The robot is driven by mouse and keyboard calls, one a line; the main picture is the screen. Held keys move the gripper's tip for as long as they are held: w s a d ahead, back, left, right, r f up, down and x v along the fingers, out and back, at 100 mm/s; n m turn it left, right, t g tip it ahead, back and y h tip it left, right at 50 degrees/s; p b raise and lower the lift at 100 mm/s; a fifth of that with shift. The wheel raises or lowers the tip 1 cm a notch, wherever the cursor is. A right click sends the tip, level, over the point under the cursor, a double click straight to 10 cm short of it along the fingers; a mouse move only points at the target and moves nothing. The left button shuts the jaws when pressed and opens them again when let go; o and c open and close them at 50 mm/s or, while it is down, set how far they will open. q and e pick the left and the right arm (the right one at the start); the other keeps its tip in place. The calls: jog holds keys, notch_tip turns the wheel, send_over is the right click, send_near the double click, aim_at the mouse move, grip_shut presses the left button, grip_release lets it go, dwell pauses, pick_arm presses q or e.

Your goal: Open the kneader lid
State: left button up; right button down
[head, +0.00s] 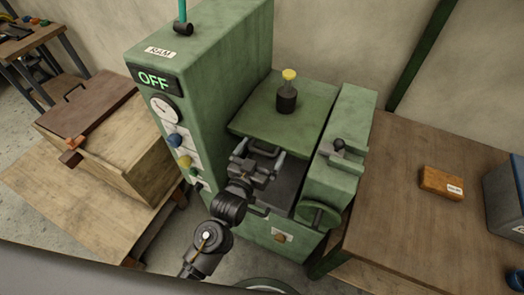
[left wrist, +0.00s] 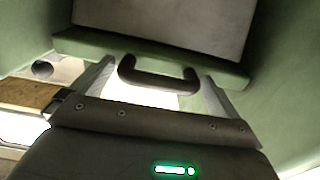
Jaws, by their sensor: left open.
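The kneader is a tall green machine (head: 185,75) with a sign reading OFF. A flat green panel (head: 265,118) at its middle looks like the lid; a dark bottle with a yellow cap (head: 287,92) stands on it. My left gripper (head: 262,155) is at this panel's front edge, over a dark grey surface. In the left wrist view, a dark U-shaped handle (left wrist: 158,80) on a green edge (left wrist: 90,42) lies between the two open fingers of my left gripper (left wrist: 158,75). I cannot tell whether the fingers touch it. My right gripper is out of view.
A green housing (head: 350,115) with a handwheel (head: 319,214) flanks the panel on the right. A wooden table (head: 425,215) there holds an orange-brown block (head: 442,183) and a grey bin (head: 508,195). A wooden box (head: 125,145) stands at left.

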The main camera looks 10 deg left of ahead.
pick_arm(q)
jog(key=c, duration=1)
jog(key=shift+d, duration=0.15)
jog(key=shift+c, duration=0.7)
jog(key=shift+r, duration=0.1)
notch_tip(320, 180, up, 2)
jog(key=shift+w+p, duration=0.1)
jog(key=shift+p, duration=0.9)
jog(key=w+d+r+p, duration=0.1)
jog(key=w+r+p, duration=0.2)
jog(key=r+p, duration=0.3)
jog(key=w+r+p, duration=0.2)
jog(key=r+p, duration=0.4)
jog(key=r, duration=0.3)
jog(key=shift+w+d+r, duration=0.35)
jog(key=shift+w, duration=0.05)
